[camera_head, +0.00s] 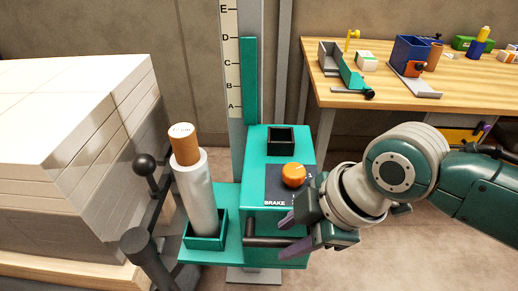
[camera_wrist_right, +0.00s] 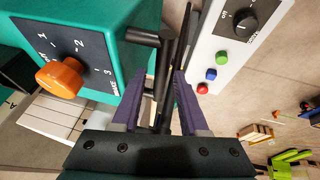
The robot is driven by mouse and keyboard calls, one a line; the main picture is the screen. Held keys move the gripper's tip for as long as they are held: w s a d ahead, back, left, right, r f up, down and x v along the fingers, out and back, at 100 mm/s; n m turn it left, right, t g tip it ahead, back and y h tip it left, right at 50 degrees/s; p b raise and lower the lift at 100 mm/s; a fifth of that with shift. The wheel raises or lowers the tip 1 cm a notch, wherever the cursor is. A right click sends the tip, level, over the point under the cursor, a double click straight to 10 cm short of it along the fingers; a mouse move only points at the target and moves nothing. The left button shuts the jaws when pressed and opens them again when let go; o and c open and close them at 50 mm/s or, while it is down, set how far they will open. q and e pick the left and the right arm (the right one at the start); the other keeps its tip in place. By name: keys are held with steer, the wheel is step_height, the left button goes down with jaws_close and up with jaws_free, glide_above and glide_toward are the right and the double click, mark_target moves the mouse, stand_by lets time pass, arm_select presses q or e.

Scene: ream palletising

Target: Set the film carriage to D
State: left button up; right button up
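The teal film carriage (camera_head: 277,188) sits on a mast with a letter scale (camera_head: 232,72) marked A to E. A teal upright plate (camera_head: 250,80) beside the scale has its top edge about level with D. The carriage holds an upright film roll (camera_head: 197,200) with a brown core and an orange brake knob (camera_head: 293,175); the knob also shows in the right wrist view (camera_wrist_right: 60,77). A black bar handle (camera_head: 262,240) sticks out at its front. My right gripper (camera_head: 290,236) is open, its purple fingers on either side of the handle. My left gripper is out of view.
A stack of white reams (camera_head: 75,110) on a pallet stands at left. A dark post with a ball knob (camera_head: 145,164) stands before it. A wooden workbench (camera_head: 440,78) with tools is at back right. The right wrist view shows a control panel (camera_wrist_right: 222,50) with coloured buttons.

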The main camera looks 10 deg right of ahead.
steer(key=shift+o, duration=0.4)
steer(key=shift+s+d+r, duration=0.15)
steer(key=shift+r, duration=0.25)
steer(key=p+v, duration=0.2)
steer(key=v, duration=0.7)
steer(key=shift+p, duration=0.3)
